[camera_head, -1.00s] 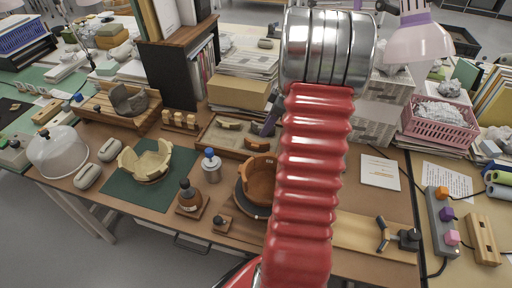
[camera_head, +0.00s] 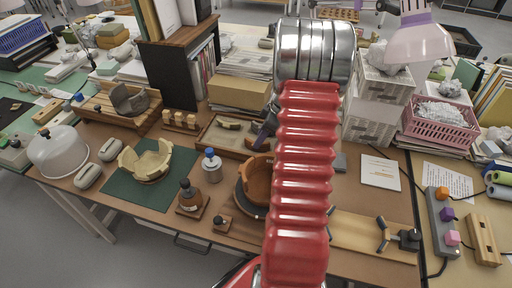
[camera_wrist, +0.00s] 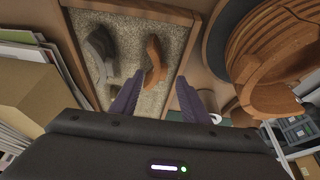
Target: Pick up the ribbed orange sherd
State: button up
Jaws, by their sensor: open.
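The orange sherd (camera_wrist: 153,62) lies on the sandy bed of a shallow tray (camera_wrist: 189,42) in the wrist view. Ribs on it are too blurred to tell. My gripper (camera_wrist: 157,92) is open, with its two purple fingers apart at the near side of the sherd, one to its left and one to its right. Nothing is between them. In the head view the tray (camera_head: 222,151) is partly behind my arm, and one dark finger shows over its right part. The ribbed orange pot (camera_head: 257,180) stands on a dark round stand, partly hidden by my arm.
A grey sherd (camera_wrist: 100,52) and a tan sherd (camera_wrist: 92,92) share the tray, to the left. The ribbed pot (camera_wrist: 280,48) stands close on the right. A cardboard box (camera_wrist: 30,100) is at left. A blue-topped jar (camera_head: 211,168) stands in front of the tray.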

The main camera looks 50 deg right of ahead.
jog(key=shift+x, duration=1.55)
jog(key=shift+c, duration=0.3)
jog(key=shift+s, duration=0.1)
jog(key=c, duration=0.8)
jog(key=shift+r, duration=0.1)
jog(key=shift+c, duration=0.2)
notch_tip(320, 180, up, 10)
jog(key=shift+s, duration=0.15)
